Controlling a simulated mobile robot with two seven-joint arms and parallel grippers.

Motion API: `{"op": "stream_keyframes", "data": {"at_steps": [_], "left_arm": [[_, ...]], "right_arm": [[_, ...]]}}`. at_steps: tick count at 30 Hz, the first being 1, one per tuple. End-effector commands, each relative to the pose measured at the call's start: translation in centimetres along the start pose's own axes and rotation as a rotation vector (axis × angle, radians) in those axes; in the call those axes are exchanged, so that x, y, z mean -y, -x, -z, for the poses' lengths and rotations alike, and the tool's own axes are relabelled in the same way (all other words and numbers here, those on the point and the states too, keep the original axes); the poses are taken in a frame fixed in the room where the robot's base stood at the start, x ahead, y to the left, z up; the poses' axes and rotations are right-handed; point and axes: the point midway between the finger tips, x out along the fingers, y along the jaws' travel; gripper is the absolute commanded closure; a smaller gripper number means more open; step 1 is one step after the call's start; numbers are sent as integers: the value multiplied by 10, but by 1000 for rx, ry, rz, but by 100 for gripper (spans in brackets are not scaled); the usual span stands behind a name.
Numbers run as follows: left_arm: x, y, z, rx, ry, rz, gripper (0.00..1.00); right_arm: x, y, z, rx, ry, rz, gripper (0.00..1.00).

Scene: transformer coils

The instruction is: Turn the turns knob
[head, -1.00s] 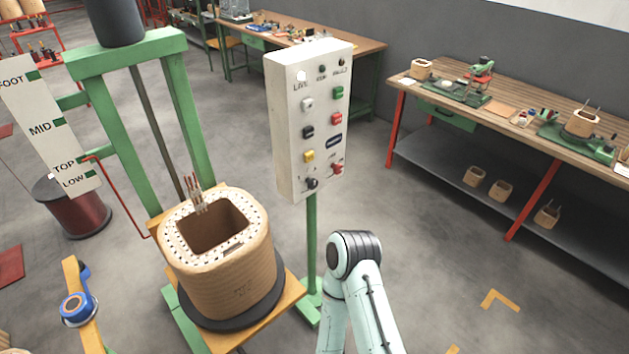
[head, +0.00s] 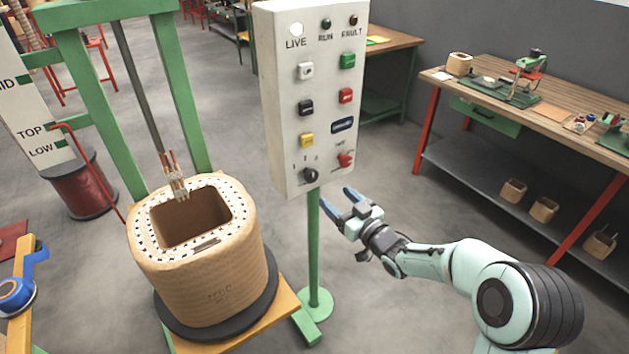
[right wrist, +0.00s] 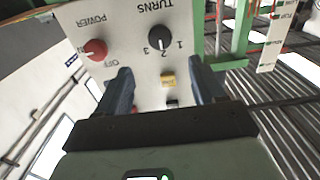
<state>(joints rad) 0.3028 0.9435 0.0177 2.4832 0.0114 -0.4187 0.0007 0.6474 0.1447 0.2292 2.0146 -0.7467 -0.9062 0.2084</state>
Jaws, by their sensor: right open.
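The turns knob (head: 311,174) is a black rotary knob at the lower left of the white control box (head: 282,130). In the right wrist view, the turns knob (right wrist: 160,36) sits beside the printed 1, 2 and 3 under the word TURNS, upside down there. My right gripper (head: 338,198) is open and empty, just below and right of the knob in the head view. In the right wrist view, the gripper (right wrist: 160,80) has its fingers spread, with the knob ahead between their lines, apart from them. My left gripper is out of view.
A red power knob (head: 345,160) is close to the right of the turns knob. Several push buttons sit above, including a yellow one (head: 307,140). A green post (head: 314,240) carries the box. A wound coil (head: 205,260) stands to the left.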

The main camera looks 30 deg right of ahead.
Motion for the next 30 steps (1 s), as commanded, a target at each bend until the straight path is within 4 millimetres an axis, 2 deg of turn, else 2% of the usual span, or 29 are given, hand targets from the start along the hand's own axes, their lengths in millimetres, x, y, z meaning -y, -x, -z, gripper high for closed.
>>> {"op": "stream_keyframes", "data": {"at_steps": [9,15,21,29,30], "left_arm": [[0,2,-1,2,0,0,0],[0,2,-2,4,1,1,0],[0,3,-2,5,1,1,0],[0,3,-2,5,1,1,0],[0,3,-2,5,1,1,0]], "right_arm": [[0,-69,-1,0,-5,0,31],[0,-98,-1,1,-4,0,31],[0,-110,-1,2,-3,-2,31],[0,-110,-2,3,-3,-2,31],[0,-110,-2,3,-3,-2,41]]}}
